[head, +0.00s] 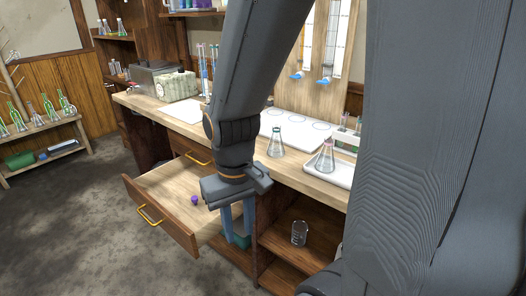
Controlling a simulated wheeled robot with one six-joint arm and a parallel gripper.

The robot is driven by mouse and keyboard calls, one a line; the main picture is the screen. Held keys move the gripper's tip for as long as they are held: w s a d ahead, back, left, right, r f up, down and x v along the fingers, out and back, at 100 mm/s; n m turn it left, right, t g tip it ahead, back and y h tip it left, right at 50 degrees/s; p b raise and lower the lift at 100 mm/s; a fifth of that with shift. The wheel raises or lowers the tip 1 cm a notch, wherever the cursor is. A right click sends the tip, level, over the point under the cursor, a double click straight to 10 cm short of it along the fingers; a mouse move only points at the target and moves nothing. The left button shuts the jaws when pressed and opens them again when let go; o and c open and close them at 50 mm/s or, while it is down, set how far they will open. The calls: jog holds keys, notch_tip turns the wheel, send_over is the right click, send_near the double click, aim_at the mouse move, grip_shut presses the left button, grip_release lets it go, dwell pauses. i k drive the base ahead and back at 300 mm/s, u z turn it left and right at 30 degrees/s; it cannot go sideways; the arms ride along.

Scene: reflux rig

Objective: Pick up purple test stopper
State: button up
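A small purple stopper (195,199) lies in the open drawer (165,190), on its light wooden bottom. My gripper (240,240) points down at the drawer's right side, to the right of the stopper and apart from it. Its two bluish fingers stand apart with a gap between them. I see nothing clearly held, though the dark teal area at the fingertips is hard to make out.
The bench top (185,125) above the drawer holds a conical flask (276,142) and a white tray (335,171) with another flask (325,157). A beaker (299,233) stands on the open shelf below, right of my gripper. The floor left of the drawer is clear.

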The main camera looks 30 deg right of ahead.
aim_at(195, 199)
jog(key=k, duration=0.6)
jog(key=u, duration=0.8)
jog(key=i, duration=1.2)
jog(key=z, duration=0.7)
jog(key=i, duration=0.55)
jog(key=z, duration=0.65)
